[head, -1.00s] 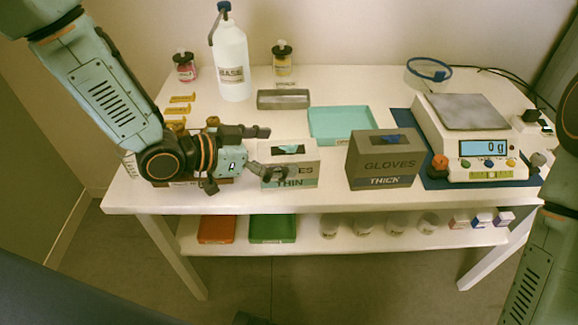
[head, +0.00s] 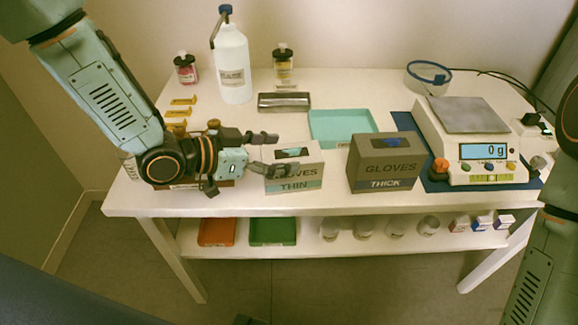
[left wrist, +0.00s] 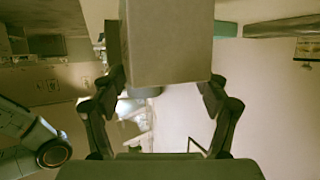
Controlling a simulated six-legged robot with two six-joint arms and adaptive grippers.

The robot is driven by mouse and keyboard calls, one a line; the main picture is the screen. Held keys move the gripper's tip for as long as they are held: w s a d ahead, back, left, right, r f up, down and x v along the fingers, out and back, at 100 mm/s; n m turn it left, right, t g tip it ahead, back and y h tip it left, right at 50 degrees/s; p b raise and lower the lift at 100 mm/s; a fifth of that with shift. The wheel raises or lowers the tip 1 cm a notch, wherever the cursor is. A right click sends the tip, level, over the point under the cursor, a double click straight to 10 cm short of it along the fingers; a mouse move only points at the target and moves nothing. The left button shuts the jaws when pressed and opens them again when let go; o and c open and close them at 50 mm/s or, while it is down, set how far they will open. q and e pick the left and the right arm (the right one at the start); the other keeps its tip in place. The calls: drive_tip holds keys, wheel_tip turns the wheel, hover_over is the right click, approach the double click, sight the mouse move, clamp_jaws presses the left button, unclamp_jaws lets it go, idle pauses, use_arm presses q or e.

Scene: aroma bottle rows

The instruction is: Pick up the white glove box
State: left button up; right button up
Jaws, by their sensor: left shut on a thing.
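The white glove box (head: 309,174), with a grey band and the words GLOVES THIN, stands upright near the front edge of the table in the head view. My left gripper (head: 270,153) reaches it from the left and is shut on it, with one finger along the near side and one along the far side. In the left wrist view the pale box (left wrist: 170,42) fills the top middle between the two fingers (left wrist: 165,88). No clear gap shows under the box. My right gripper is out of view; only part of my right arm shows at the right edge.
A dark GLOVES THICK box (head: 383,170) stands close on the right. Behind are a teal tray (head: 343,138), a grey holder (head: 284,108) and a BASE bottle (head: 233,70). A scale (head: 487,170) stands at the right. The lower shelf holds trays and jars.

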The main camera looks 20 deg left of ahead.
use_arm(q)
drive_tip(key=shift+f, duration=0.15)
drive_tip(key=c, duration=0.5)
drive_tip(key=shift+c, duration=0.2)
